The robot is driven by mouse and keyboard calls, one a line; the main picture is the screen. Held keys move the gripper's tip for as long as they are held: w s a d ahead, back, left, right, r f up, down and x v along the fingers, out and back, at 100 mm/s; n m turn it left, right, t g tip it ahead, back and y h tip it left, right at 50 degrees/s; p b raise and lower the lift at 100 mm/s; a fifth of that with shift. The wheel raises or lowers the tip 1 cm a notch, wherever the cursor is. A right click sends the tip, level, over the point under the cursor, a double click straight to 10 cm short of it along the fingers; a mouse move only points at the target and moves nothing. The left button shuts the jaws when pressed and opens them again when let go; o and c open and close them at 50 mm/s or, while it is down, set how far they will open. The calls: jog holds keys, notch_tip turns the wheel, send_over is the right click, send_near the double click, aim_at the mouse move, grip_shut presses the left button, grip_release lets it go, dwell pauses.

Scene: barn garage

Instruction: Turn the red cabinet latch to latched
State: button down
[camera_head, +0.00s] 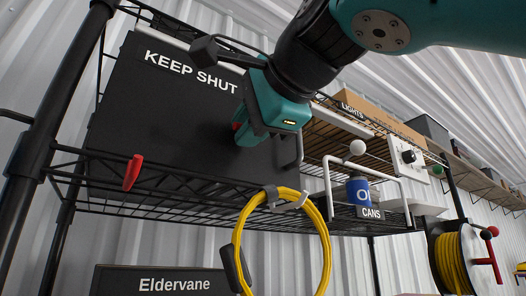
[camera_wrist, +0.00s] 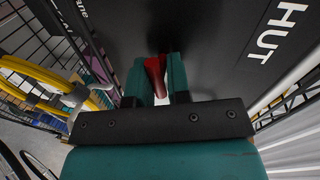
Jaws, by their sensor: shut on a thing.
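The black cabinet (camera_head: 150,100) marked "KEEP SHUT" stands on the wire shelf, its dark front facing me. My gripper (camera_head: 243,134) is at the right part of this front. It is shut on the red cabinet latch (camera_wrist: 155,76), which shows between the two teal fingers (camera_wrist: 157,64) in the wrist view. In the head view only a bit of the latch's red (camera_head: 236,126) shows beside the fingers; the rest is hidden. I cannot tell the latch's exact angle.
Another red handle (camera_head: 132,172) hangs at the shelf's front left. A yellow cable coil (camera_head: 239,240) hangs below my gripper. To the right are a white rail, a blue can (camera_head: 357,190), a white dial box (camera_head: 407,157) and a cable reel (camera_head: 462,260).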

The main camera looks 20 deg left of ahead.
jog(key=shift+m, duration=0.6)
jog(key=shift+r, duration=0.1)
jog(key=c, duration=1.1)
grip_release()
jog(key=shift+b, duration=0.3)
jog(key=p+v, duration=0.1)
jog(key=v, duration=1.6)
jog(key=shift+d+p, duration=0.4)
jog(key=shift+w, duration=0.15)
